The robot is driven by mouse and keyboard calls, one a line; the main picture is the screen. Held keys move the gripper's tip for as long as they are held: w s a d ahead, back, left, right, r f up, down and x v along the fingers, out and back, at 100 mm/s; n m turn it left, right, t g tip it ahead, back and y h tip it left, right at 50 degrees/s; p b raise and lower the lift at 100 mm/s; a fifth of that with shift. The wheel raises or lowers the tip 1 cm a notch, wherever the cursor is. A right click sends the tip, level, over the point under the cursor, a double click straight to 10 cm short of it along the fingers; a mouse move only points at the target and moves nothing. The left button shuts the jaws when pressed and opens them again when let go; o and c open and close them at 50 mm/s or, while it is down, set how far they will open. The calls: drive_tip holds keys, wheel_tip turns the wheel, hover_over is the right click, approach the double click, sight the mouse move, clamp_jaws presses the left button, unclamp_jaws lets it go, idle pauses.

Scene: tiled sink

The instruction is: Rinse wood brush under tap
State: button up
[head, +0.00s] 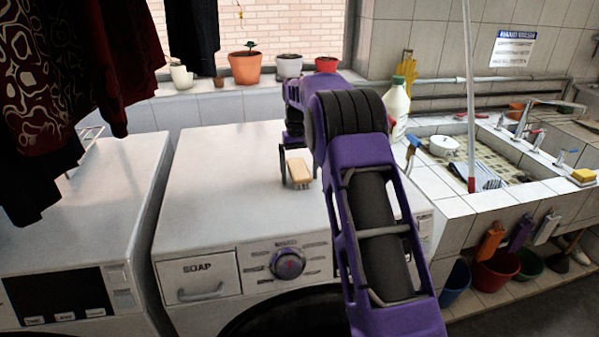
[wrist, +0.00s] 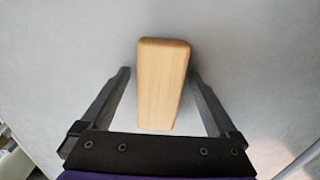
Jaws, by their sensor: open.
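The wood brush (head: 299,172) lies on top of the washing machine in the middle of the head view, bristles down. In the wrist view its pale wooden back (wrist: 162,85) sits between the two fingers. My gripper (wrist: 160,80) is open, with one finger on each side of the brush and a visible gap on both sides. In the head view my gripper (head: 298,165) is partly hidden by my own purple arm. The tap (head: 524,115) stands over the tiled sink (head: 447,207) at the right.
The washing machine top (head: 220,150) is clear left of the brush. A white bottle (head: 396,103) stands behind my arm, near the sink. Flower pots (head: 245,68) line the sill. Clothes (head: 60,90) hang at left.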

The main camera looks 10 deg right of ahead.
sight(299, 169)
wheel_tip(299, 169, up, 12)
drive_tip(key=shift+r, duration=0.15)
idle(0.5)
drive_tip(key=shift+w, duration=0.1)
